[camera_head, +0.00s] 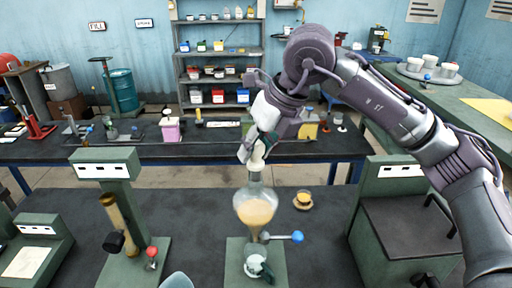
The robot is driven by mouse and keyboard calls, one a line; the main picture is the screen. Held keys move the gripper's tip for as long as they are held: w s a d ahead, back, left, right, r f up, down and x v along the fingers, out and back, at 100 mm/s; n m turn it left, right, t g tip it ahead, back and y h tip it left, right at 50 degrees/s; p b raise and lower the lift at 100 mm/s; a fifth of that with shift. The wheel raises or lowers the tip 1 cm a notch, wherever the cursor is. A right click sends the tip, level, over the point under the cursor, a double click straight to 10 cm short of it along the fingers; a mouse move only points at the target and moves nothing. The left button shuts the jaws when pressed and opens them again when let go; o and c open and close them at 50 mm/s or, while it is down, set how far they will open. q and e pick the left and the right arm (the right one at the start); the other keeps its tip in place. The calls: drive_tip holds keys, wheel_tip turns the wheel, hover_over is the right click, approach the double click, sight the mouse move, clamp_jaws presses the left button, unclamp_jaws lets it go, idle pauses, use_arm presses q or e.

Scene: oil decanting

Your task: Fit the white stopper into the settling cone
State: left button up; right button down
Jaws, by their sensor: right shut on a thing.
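The settling cone (255,211) is a clear glass vessel with amber liquid, upright on a green stand (236,262) at the front middle. A tap with a blue knob (297,237) sits below it. My right gripper (252,150) comes down from above and is shut on the white stopper (258,156). The gripper fingers partly hide the stopper. The stopper is over the cone's neck, roughly in line with it. I cannot tell whether its lower end touches the neck's mouth.
A green stand with a tilted amber tube (117,222) and a red knob stands at the left. A small amber cup (304,197) sits right of the cone. A green machine (400,215) stands at the right. The dark table (325,255) is bare between cone and machine.

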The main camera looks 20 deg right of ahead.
sight(256, 164)
drive_tip(key=shift+f+b, duration=1.4)
drive_tip(key=shift+f, duration=0.15)
drive_tip(key=c, duration=0.7)
unclamp_jaws()
drive_tip(key=v, duration=1.2)
